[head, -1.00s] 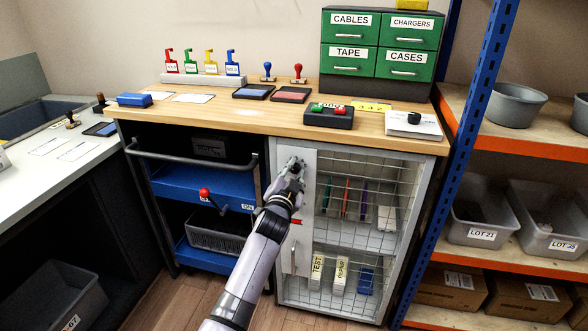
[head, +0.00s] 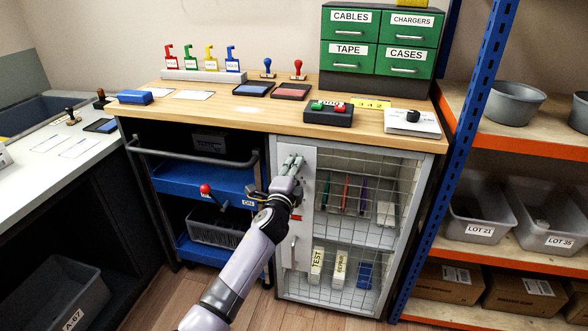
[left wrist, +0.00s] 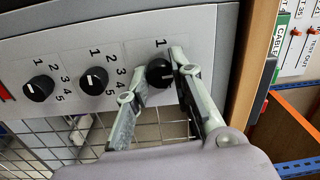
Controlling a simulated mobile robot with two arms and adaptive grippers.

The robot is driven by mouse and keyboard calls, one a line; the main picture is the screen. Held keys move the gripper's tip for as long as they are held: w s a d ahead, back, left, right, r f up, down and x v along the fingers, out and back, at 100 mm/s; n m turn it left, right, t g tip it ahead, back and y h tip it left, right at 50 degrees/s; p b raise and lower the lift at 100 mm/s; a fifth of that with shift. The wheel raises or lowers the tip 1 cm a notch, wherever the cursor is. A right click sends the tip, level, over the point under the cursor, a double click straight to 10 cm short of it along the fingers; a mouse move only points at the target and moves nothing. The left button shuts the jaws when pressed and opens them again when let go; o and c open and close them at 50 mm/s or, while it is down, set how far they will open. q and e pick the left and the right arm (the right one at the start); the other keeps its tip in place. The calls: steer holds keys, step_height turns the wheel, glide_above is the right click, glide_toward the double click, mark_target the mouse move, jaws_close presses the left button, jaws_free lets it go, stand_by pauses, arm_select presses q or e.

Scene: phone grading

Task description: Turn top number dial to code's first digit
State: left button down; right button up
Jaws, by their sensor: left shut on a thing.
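The cabinet's left panel (head: 296,240) carries a row of black dials. In the left wrist view, which is turned on its side, three dials show, with numbers 1 to 5 beside them. The top dial (left wrist: 159,73) is the rightmost there, nearest the wooden worktop. My left gripper (head: 293,163) has its fingers on this dial, shut on it; the fingers also show in the wrist view (left wrist: 164,72). They partly cover the dial and its numbers. The middle dial (left wrist: 94,80) and bottom dial (left wrist: 39,88) are clear of the gripper. My right gripper is not in view.
A yellow note (head: 371,103) with small characters lies on the worktop (head: 225,108), beside a box with green and red buttons (head: 328,113). The wire-mesh cabinet door (head: 362,215) is right of the panel. A blue cart (head: 190,182) stands to the left.

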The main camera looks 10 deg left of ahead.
arm_select(q)
steer(key=shift+m, duration=0.5)
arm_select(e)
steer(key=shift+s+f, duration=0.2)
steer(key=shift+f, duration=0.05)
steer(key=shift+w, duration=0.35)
arm_select(q)
steer(key=c, duration=1.6)
jaws_free()
steer(key=shift+c, duration=0.2)
steer(key=shift+o, duration=1.2)
steer(key=s, duration=1.2)
steer(key=shift+f, duration=0.15)
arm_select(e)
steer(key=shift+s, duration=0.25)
